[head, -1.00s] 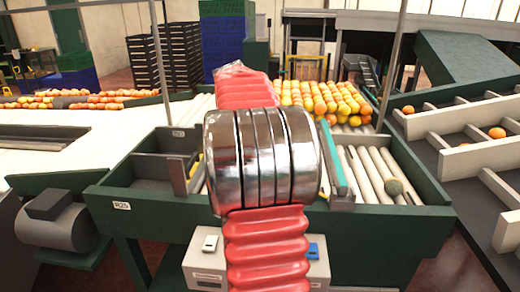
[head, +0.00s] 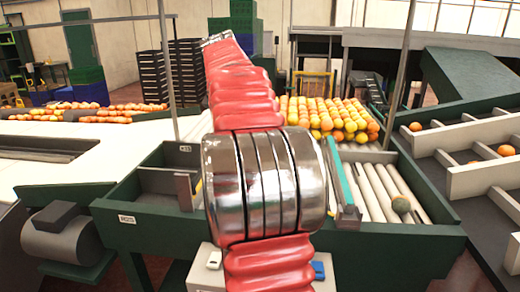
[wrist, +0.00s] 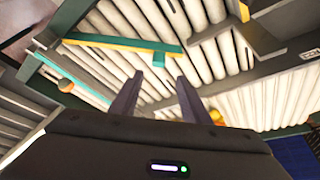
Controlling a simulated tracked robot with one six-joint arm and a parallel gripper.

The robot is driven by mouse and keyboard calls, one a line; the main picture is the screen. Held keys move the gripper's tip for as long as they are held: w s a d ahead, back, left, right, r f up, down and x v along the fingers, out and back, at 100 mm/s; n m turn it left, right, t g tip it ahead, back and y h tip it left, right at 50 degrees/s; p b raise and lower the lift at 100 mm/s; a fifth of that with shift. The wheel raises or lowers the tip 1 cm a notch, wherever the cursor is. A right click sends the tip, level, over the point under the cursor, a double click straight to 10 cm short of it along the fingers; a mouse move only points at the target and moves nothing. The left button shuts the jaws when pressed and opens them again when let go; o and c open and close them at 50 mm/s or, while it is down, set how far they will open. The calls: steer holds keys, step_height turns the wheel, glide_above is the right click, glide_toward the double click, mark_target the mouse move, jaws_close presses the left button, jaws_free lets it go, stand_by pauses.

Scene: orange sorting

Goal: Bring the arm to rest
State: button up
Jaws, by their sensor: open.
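My arm, with its red ribbed sleeve and shiny metal joint, rises through the middle of the head view. My gripper is hidden in that view. In the wrist view my gripper (wrist: 160,77) is open, with its two dark fingers apart and nothing between them. Beyond the fingers are pale rollers (wrist: 98,68) in a tilted view. Several oranges and yellow fruits (head: 330,117) lie massed on the roller table behind my arm.
Divided lanes (head: 480,175) with loose oranges are at right. A white belt (head: 60,180) is at left. Thin posts (head: 166,75) stand upright nearby.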

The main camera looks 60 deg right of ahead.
steer(key=shift+v, duration=0.8)
steer(key=w+a+f+n+t+y, duration=0.1)
steer(key=a+f+n+t, duration=0.3)
steer(key=a, duration=0.9)
steer(key=a+f+n, duration=0.1)
steer(key=a+n, duration=0.6)
steer(key=a, duration=0.5)
steer(key=s+a+f+n+t+y, duration=0.1)
steer(key=s+a+f+n, duration=0.3)
steer(key=a, duration=0.5)
steer(key=s+a+f+n+t+y, duration=0.1)
steer(key=s+a+f+n+y, duration=0.1)
steer(key=s+a+f+n, duration=0.3)
steer(key=a+f, duration=0.4)
steer(key=shift+s+a+f+n+t, duration=0.3)
steer(key=shift+s+a+f, duration=0.05)
steer(key=shift+a, duration=0.05)
